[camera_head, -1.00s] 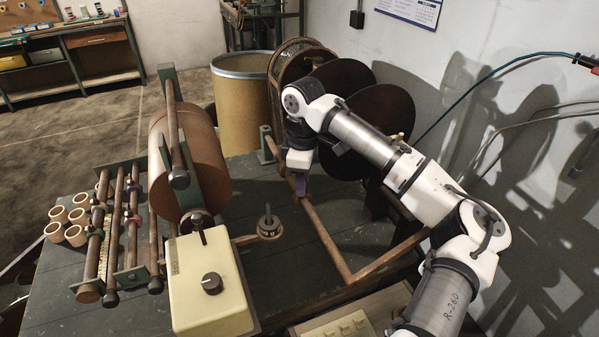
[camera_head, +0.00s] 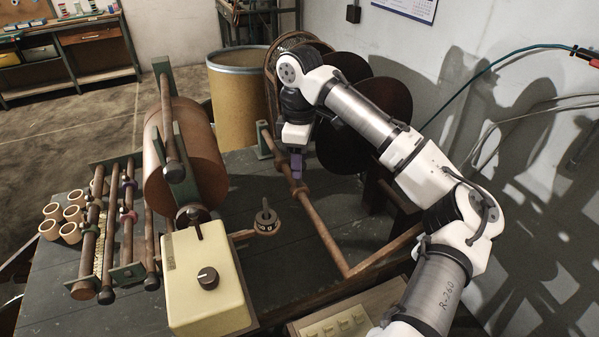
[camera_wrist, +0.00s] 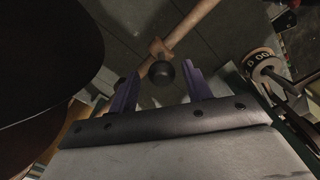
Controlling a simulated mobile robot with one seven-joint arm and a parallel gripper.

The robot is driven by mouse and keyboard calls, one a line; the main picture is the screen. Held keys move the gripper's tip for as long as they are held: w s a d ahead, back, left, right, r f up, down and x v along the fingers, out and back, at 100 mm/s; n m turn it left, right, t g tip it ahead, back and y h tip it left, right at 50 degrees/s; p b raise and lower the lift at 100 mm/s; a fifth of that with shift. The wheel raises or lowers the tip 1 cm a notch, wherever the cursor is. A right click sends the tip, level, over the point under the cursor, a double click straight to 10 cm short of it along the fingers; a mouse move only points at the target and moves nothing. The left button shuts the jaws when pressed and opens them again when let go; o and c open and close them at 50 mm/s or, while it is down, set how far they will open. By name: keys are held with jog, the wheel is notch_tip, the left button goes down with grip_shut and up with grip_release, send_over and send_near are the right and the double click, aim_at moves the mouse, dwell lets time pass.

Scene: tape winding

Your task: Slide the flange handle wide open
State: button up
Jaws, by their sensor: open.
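A dark round knob (camera_wrist: 161,72), which looks like the flange handle, shows between my purple fingertips in the wrist view. My gripper (camera_wrist: 158,84) is open, with one finger on each side of the knob; I cannot tell whether either touches it. In the head view my gripper (camera_head: 297,172) points down above the long brown rod (camera_head: 323,232), close to a collar on it. The knob is hidden there behind my gripper. Large dark discs (camera_head: 383,108), apparently the flanges, stand behind and right of my gripper. A big dark disc (camera_wrist: 40,60) fills the wrist view's left.
The cream control box (camera_head: 205,285) with a black dial stands front left. A brown roll (camera_head: 190,165) is mounted behind it. A small dial counter (camera_head: 266,222) stands left of the rod. A tan drum (camera_head: 238,100) stands behind. The wall is close on the right.

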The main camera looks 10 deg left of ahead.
notch_tip(320, 180, up, 10)
jog(key=shift+f, duration=0.2)
dwell(0.3)
